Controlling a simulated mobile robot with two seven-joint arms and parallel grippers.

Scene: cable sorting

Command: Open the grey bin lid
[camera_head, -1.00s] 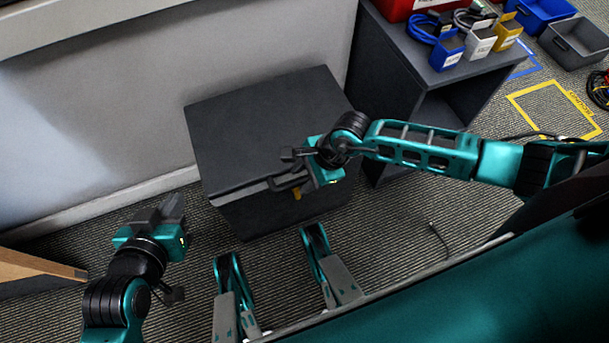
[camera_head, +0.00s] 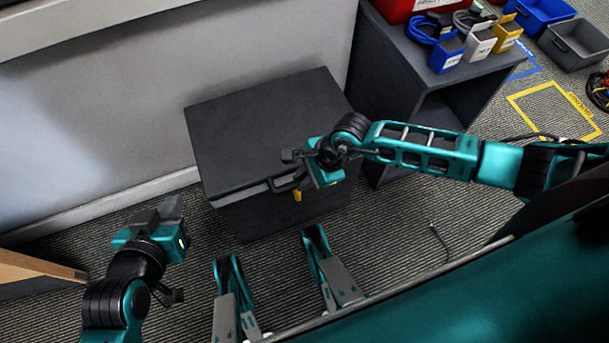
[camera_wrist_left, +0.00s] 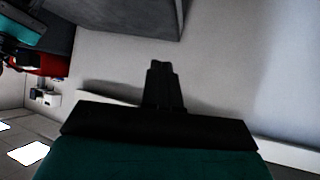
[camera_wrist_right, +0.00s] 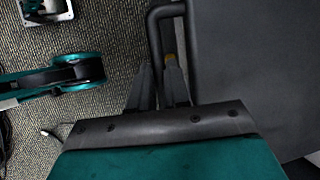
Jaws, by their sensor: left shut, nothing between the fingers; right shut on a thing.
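The dark grey bin (camera_head: 280,215) stands on the carpet against the wall, with its flat lid (camera_head: 262,125) lying over the top. A dark bar handle (camera_head: 284,184) sticks out from the lid's front edge; it also shows in the right wrist view (camera_wrist_right: 156,40). My right gripper (camera_head: 304,178) is at the front right of the bin, shut on the handle. Its fingers (camera_wrist_right: 158,75) are on either side of the bar in the right wrist view. My left gripper (camera_head: 172,208) is shut and empty, left of the bin and apart from it.
A dark shelf unit (camera_head: 395,95) stands close to the bin's right, carrying blue, white and yellow cable boxes and a red bin. A blue bin (camera_head: 540,14) and a grey bin (camera_head: 575,45) are farther right. A wooden edge (camera_head: 40,265) is at lower left. Wall lies behind the bin.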

